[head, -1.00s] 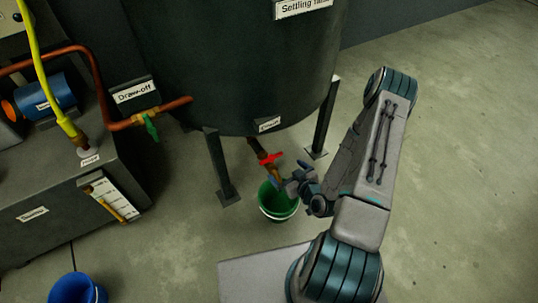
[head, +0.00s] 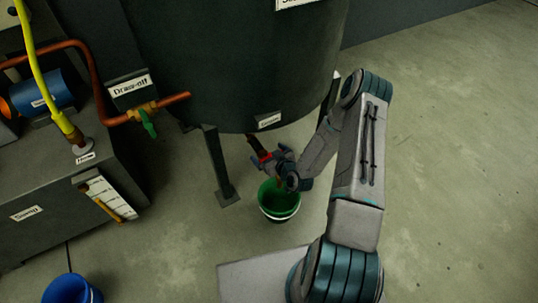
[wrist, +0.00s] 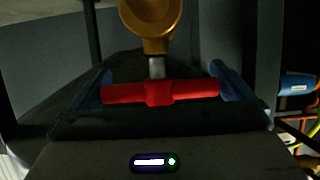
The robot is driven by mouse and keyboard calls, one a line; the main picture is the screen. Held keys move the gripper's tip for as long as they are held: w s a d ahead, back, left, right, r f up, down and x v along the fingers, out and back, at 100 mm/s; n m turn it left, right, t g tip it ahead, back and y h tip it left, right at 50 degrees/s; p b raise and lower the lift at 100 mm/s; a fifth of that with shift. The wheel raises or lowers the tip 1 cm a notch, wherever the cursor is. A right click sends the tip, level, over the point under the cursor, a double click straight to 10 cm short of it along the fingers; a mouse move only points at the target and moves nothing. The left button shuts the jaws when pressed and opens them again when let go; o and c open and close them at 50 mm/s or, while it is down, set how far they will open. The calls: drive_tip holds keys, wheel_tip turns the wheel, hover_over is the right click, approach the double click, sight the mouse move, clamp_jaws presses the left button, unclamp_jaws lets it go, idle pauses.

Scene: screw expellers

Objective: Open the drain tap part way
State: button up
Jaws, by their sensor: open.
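The drain tap is a brass valve (wrist: 152,28) with a red bar handle (wrist: 160,93), under the dark settling tank (head: 235,65). In the wrist view the red handle lies crosswise between the two blue fingers of my gripper (wrist: 160,88). The fingers stand open, one beyond each end of the handle, with a small gap visible at each side. In the head view my gripper (head: 272,160) is at the tap and hides most of it; only a bit of red shows. A green bucket (head: 279,203) stands on the floor below the tap.
A tank leg (head: 219,165) stands left of the tap. The draw-off tap with a green handle (head: 148,124) is further left, beside the sump box (head: 60,195). A blue bucket (head: 72,290) is at lower left. The floor to the right is clear.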

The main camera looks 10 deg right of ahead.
drive_tip(key=shift+c, duration=0.3)
drive_tip(key=c, duration=0.6)
drive_tip(key=shift+c, duration=0.2)
drive_tip(key=shift+f+n+y, duration=0.1)
drive_tip(key=shift+n+y, duration=0.2)
drive_tip(key=n+g+y+b, duration=0.1)
drive_tip(key=n+y+b, duration=0.1)
drive_tip(key=shift+a+n+g+y, duration=0.1)
drive_tip(key=shift+n+g+y, duration=0.2)
drive_tip(key=shift+y, duration=0.1)
drive_tip(key=shift+s+a+n+g+y+b, duration=0.1)
drive_tip(key=shift+n+g+y+b, duration=0.1)
drive_tip(key=shift+n+g+y, duration=0.6)
drive_tip(key=shift+s+a+n+g+y+b, duration=0.15)
drive_tip(key=shift+n+g+y, duration=0.45)
drive_tip(key=shift+n+g, duration=0.35)
drive_tip(key=shift+s+a+n+g+y+b, duration=0.1)
drive_tip(key=shift+n+g+y+b, duration=0.1)
drive_tip(key=shift+n+g+y, duration=0.7)
drive_tip(key=shift+n, duration=0.25)
